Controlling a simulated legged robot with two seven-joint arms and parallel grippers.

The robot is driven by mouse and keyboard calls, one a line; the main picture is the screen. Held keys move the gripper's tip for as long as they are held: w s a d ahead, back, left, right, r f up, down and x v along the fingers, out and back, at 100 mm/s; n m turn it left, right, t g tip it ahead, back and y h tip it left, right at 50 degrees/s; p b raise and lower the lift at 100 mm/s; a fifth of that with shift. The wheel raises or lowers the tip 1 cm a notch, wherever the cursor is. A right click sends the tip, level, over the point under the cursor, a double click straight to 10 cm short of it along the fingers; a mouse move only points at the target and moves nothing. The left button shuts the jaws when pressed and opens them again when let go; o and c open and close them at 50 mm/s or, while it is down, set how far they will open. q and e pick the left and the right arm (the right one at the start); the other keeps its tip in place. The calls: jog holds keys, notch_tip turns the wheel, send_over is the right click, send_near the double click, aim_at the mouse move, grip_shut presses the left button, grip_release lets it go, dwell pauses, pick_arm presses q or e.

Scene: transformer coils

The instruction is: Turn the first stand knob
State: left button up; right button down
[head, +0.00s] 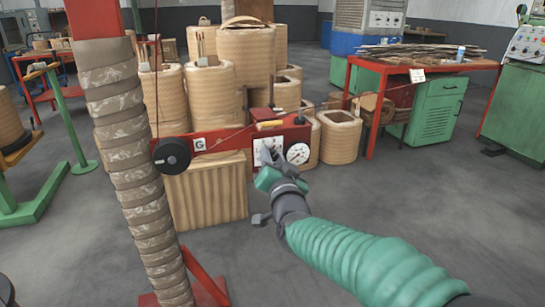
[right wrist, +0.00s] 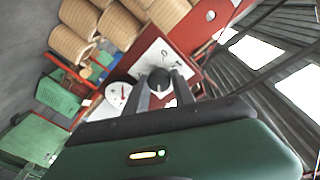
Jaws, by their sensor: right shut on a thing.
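The red stand beam (head: 228,139) runs across the middle of the head view. It carries a white plate and a round white gauge (head: 298,153). My right gripper (head: 267,156) reaches up to the plate, left of the gauge. In the right wrist view my right gripper (right wrist: 164,92) is shut on a dark round knob (right wrist: 159,77) in front of the white plate (right wrist: 147,58). The gauge also shows there (right wrist: 118,94), left of the fingers. The gripper hides the knob in the head view. My left gripper is out of view.
A black round wheel (head: 171,156) sits at the beam's left end, beside a wrapped column (head: 135,180). Large tan coils (head: 215,90) stand behind the beam. A red table (head: 425,65) and green cabinets are at the right.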

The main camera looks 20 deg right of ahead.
jog(key=shift+f+m+g, duration=0.2)
jog(key=shift+m, duration=1.25)
jog(key=shift+f+m+g, duration=0.15)
jog(key=shift+m+g, duration=0.05)
jog(key=shift+m, duration=1.25)
jog(key=c, duration=1.1)
grip_release()
jog(key=shift+r, duration=0.15)
